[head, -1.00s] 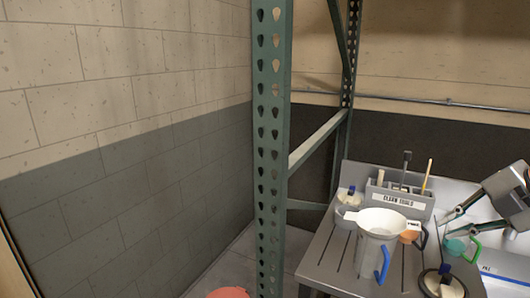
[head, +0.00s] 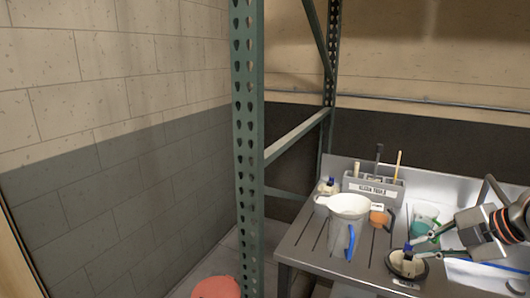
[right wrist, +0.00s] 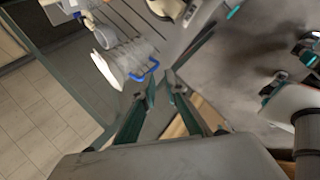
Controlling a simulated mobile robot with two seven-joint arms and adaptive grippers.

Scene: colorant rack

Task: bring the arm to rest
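My right gripper (head: 418,250) comes in from the right in the head view, low over the right part of the steel table. Its two fingers are spread with nothing between them; in the right wrist view the fingers (right wrist: 155,90) also stand apart and empty. In the head view the fingers overlap a round pot with a dark base (head: 407,263), and I cannot tell whether they touch it. My left arm is outside the head view. Arm-like parts (right wrist: 290,98) at the right edge of the right wrist view may belong to it, but its grip is unclear.
A white-topped pitcher with a blue handle (head: 345,215) stands on the table (head: 300,245). A grey tool holder (head: 372,190) is behind it, with an orange cup (head: 378,217) and teal cup (head: 424,222) nearby. A green rack post (head: 248,150) rises left of the table.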

